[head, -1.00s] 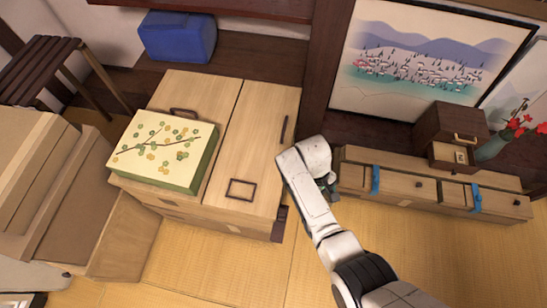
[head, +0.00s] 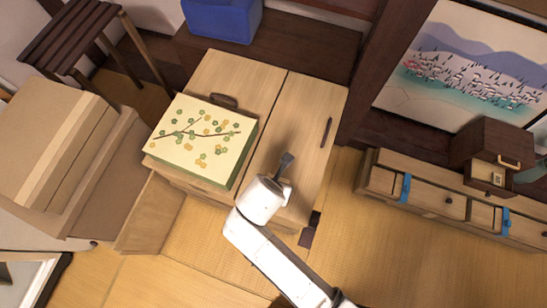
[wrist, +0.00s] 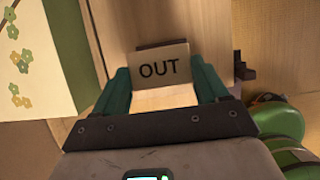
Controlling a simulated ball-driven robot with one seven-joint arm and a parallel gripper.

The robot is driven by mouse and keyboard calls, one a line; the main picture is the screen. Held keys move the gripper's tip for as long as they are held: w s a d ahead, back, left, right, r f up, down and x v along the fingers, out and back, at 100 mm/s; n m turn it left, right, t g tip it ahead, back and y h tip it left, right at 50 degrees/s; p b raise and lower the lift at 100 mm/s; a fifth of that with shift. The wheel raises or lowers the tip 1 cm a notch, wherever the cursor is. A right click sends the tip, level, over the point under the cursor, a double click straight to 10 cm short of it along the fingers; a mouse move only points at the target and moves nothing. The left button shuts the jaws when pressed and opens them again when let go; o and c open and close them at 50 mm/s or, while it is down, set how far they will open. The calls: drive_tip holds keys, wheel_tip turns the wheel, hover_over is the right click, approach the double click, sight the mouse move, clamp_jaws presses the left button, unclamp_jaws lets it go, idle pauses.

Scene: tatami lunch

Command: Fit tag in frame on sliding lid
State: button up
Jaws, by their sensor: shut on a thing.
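My gripper (head: 286,165) is over the sliding lid (head: 303,115), the right wooden panel of the low chest, which has a dark handle (head: 326,132). In the wrist view my gripper (wrist: 163,84) is shut on a pale tag (wrist: 160,67) printed "OUT", its lettering upright to the camera. A dark bar (wrist: 161,44) shows just beyond the tag's top edge, likely part of the frame. The rest of the frame is hidden behind my gripper and the tag. I cannot tell whether the tag touches the lid or frame.
A flowered box (head: 205,140) stands on the chest's left panel, close beside the lid. A dark bracket (head: 310,229) is at the chest's front right corner. A low drawer cabinet (head: 432,198) stands to the right. Open tatami (head: 350,270) lies in front.

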drive_tip(key=shift+f+b, duration=3.05)
drive_tip(key=shift+b, duration=0.45)
drive_tip(key=shift+f, duration=0.8)
drive_tip(key=shift+p, duration=0.75)
drive_tip(key=shift+f, duration=0.35)
drive_tip(key=o, duration=1)
drive_tip(key=shift+o, duration=0.2)
